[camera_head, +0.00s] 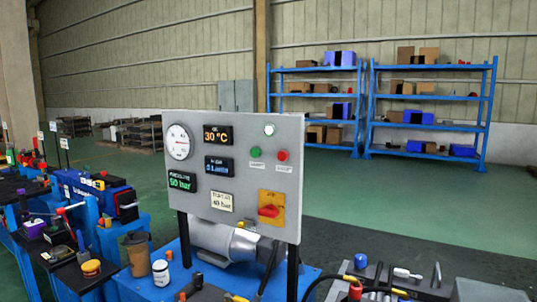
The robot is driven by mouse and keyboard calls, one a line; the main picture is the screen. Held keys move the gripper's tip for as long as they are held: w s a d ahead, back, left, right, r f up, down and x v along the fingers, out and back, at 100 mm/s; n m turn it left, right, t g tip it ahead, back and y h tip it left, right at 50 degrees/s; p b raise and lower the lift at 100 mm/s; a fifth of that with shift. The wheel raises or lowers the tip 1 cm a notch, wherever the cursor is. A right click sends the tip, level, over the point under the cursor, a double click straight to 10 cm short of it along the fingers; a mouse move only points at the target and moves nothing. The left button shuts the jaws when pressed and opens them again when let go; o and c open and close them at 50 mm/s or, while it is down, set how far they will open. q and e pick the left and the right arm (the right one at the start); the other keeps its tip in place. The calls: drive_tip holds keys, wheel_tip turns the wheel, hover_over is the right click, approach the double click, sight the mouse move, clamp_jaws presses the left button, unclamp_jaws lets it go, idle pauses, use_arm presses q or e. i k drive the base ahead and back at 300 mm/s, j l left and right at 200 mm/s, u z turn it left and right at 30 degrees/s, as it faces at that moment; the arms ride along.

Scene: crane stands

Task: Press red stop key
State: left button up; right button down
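A grey control panel (238,190) stands upright on dark posts in the middle of the view. The red key (282,155) is a small round button at the panel's upper right, with a small label under it. A green key (255,152) sits just left of it. A whitish lamp (269,130) is above them. A red rotary switch (269,210) on an orange-yellow plate is lower on the panel. Nothing covers the red key. Neither of my grippers can be made out in this view.
The panel also carries a round gauge (179,142) and several displays. A silver motor-like body (224,241) lies behind and below it on a blue table (145,287). Cluttered benches flank it left and lower right. Blue shelves (368,105) stand far back; green floor between is clear.

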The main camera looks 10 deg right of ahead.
sight(283, 156)
drive_tip(key=i+j+z, duration=0.1)
drive_tip(key=i+j, duration=0.65)
drive_tip(key=j, duration=0.1)
